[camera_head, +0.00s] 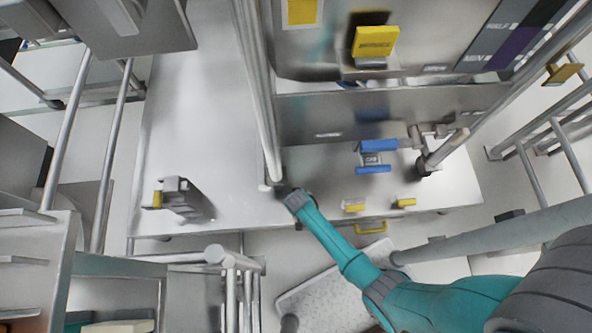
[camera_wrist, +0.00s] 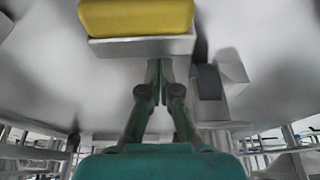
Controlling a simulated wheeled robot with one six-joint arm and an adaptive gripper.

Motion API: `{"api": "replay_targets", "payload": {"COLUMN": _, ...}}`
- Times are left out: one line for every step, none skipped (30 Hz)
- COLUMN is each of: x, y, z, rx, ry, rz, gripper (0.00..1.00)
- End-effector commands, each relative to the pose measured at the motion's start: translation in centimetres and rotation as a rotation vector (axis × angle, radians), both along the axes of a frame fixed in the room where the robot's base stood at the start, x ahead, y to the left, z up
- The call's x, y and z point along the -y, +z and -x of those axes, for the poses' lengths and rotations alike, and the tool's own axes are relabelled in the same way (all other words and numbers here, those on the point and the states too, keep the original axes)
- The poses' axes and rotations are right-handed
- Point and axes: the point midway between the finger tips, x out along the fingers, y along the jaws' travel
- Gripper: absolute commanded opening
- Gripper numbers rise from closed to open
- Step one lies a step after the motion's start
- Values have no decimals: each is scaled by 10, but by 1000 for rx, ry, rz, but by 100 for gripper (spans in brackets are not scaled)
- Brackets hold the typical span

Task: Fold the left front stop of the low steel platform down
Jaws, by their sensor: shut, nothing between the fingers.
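The low steel platform (camera_head: 205,120) spreads across the left and middle of the head view. A grey bracket with a yellow face (camera_head: 158,199) stands near its left front corner. Two small yellow pieces, one nearer (camera_head: 355,208) and one farther right (camera_head: 406,202), sit near the front edge at right. I cannot tell which is the left front stop. My gripper (camera_wrist: 158,80) is shut and empty in the wrist view, its tips below a yellow block (camera_wrist: 137,17) on a pale base. Contact cannot be told. In the head view my teal arm ends at the platform's front edge.
A grey block (camera_wrist: 212,85) is close right of the fingers. A vertical steel post (camera_head: 258,95) stands beside the arm's end. A blue-handled clamp (camera_head: 375,158) and a steel machine body (camera_head: 400,110) are behind. Tubular rails (camera_head: 205,258) stand in front; the platform's left surface is mostly bare.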

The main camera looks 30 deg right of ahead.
Motion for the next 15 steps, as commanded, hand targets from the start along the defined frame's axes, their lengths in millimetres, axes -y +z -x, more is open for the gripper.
{"api": "replay_targets", "payload": {"x": -1, "y": 0, "z": 2, "rx": 1, "ry": 0, "rz": 0, "gripper": 0}}
{"api": "replay_targets", "payload": {"x": -2, "y": 1, "z": 3, "rx": 1, "ry": 0, "rz": 0, "gripper": 0}}
{"api": "replay_targets", "payload": {"x": -2, "y": 1, "z": 4, "rx": 1, "ry": -1, "rz": -1, "gripper": 0}}
{"api": "replay_targets", "payload": {"x": -2, "y": 1, "z": 5, "rx": 1, "ry": -1, "rz": -1, "gripper": 0}}
{"api": "replay_targets", "payload": {"x": -2, "y": 1, "z": 5, "rx": 1, "ry": -1, "rz": 0, "gripper": 0}}
{"api": "replay_targets", "payload": {"x": -2, "y": 0, "z": 6, "rx": 1, "ry": -1, "rz": 0, "gripper": 0}}
{"api": "replay_targets", "payload": {"x": -2, "y": 1, "z": 6, "rx": 1, "ry": -1, "rz": 0, "gripper": 0}}
{"api": "replay_targets", "payload": {"x": -2, "y": 1, "z": 5, "rx": 1, "ry": -1, "rz": 0, "gripper": 0}}
{"api": "replay_targets", "payload": {"x": -2, "y": 0, "z": 5, "rx": 0, "ry": -1, "rz": 0, "gripper": 0}}
{"api": "replay_targets", "payload": {"x": -2, "y": 0, "z": 5, "rx": 0, "ry": -1, "rz": 0, "gripper": 0}}
{"api": "replay_targets", "payload": {"x": -2, "y": 0, "z": 5, "rx": 0, "ry": -1, "rz": 0, "gripper": 0}}
{"api": "replay_targets", "payload": {"x": -2, "y": 1, "z": 5, "rx": 0, "ry": -1, "rz": 0, "gripper": 0}}
{"api": "replay_targets", "payload": {"x": -2, "y": 0, "z": 5, "rx": 1, "ry": -1, "rz": 0, "gripper": 0}}
{"api": "replay_targets", "payload": {"x": -2, "y": 0, "z": 5, "rx": 1, "ry": -1, "rz": 0, "gripper": 0}}
{"api": "replay_targets", "payload": {"x": -2, "y": 1, "z": 6, "rx": 2, "ry": -1, "rz": 0, "gripper": 0}}
